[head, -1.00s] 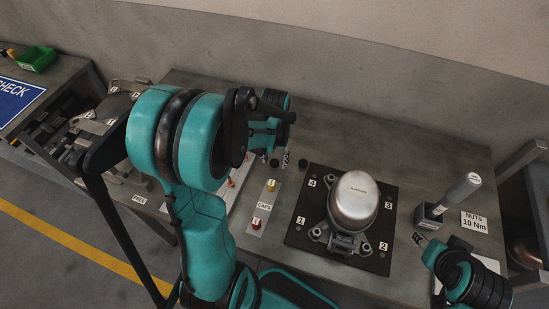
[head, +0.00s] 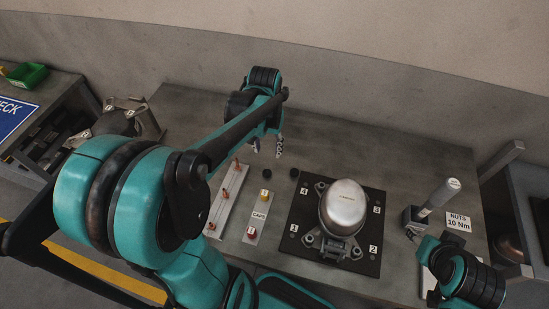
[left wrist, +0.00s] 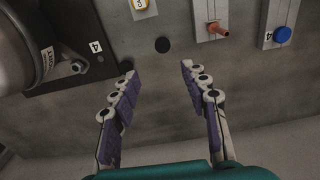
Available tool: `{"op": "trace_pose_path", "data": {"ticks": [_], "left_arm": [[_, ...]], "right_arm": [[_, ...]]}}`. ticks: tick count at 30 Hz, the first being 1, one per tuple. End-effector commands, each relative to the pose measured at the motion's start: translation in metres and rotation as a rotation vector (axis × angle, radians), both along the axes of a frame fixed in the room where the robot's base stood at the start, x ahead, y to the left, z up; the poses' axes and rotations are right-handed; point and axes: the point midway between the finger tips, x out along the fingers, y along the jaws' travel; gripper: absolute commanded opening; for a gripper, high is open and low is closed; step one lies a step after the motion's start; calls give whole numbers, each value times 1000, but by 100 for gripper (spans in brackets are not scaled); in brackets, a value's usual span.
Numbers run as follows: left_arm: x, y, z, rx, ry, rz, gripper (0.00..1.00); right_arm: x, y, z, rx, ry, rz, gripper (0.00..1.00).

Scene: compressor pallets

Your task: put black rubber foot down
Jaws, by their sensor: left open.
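Two small black rubber feet stand on the bench behind the black base plate (head: 300,255). One foot (head: 267,171) is on the left and the other foot (head: 294,173) is near the plate's corner marked 4. The left wrist view shows one foot (left wrist: 162,45) clear on the bench and a dark foot (left wrist: 126,66) beside a fingertip. My left gripper (head: 268,147) is open and empty, its fingers behind the feet in the head view. They also show wide apart in the left wrist view (left wrist: 158,72). My right gripper (head: 413,234) is small beside the tool holder; its jaw state is unclear.
A silver compressor (head: 344,208) stands on the plate. A caps strip (head: 259,214) and a rail with copper-coloured pieces (head: 225,199) lie left of it. A grey tool (head: 438,197) leans in a holder at right. The bench's back is clear.

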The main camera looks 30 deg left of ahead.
Motion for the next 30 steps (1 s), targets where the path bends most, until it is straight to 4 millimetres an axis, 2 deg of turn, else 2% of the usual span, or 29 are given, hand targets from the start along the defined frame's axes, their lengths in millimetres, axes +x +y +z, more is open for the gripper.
{"op": "trace_pose_path", "data": {"ticks": [9,15,21,30], "left_arm": [[-43,-68,37,55,-312,-125,45],[-66,-99,42,64,-501,-192,45],[-74,-111,42,62,-583,-217,45],[-74,-111,42,63,-589,-218,45]], "right_arm": [[0,0,0,0,0,0,45],[0,0,0,0,0,0,45],[0,0,0,0,0,0,45],[0,0,-1,0,0,0,45]]}}
